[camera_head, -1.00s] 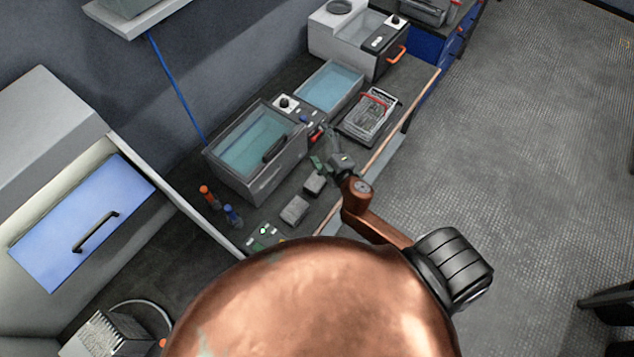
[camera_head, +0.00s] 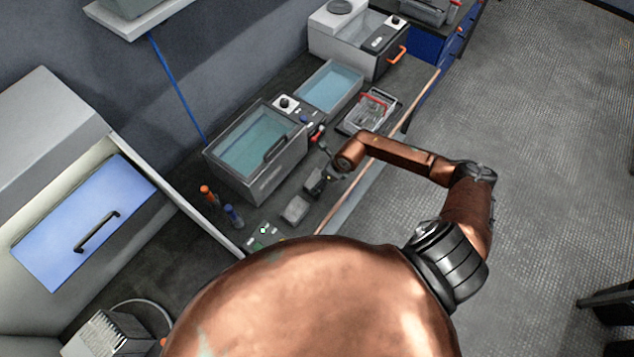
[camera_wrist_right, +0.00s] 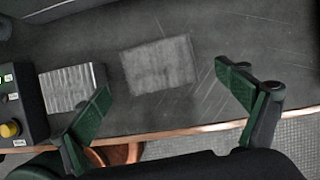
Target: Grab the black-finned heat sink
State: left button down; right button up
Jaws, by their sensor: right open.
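The black-finned heat sink is a dark grey ribbed block (camera_wrist_right: 158,65) on the dark bench top in the right wrist view. In the head view it (camera_head: 314,187) is partly hidden by my right gripper (camera_head: 324,172). In the right wrist view my right gripper (camera_wrist_right: 162,79) is open, with its green fingertips apart on either side of the block. The fingers do not appear to touch it; the height above it is hard to tell. A lighter, silver finned block (camera_wrist_right: 72,87) lies to its left, by the left finger. My left gripper is not in view.
A control box with a yellow button (camera_wrist_right: 10,130) stands left of the silver block. A water-filled tank (camera_head: 255,150), a wire-basket tray (camera_head: 370,110) and two bottles (camera_head: 232,215) share the bench. The copper-coloured front edge (camera_head: 350,190) runs close by.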

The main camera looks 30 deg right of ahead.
aim_at(317, 180)
jog(key=x, duration=0.5)
jog(key=shift+w+a+f, duration=0.1)
jog(key=shift+w+f, duration=0.15)
jog(key=shift+w, duration=0.05)
jog(key=shift+c, duration=0.5)
jog(key=c, duration=1.5)
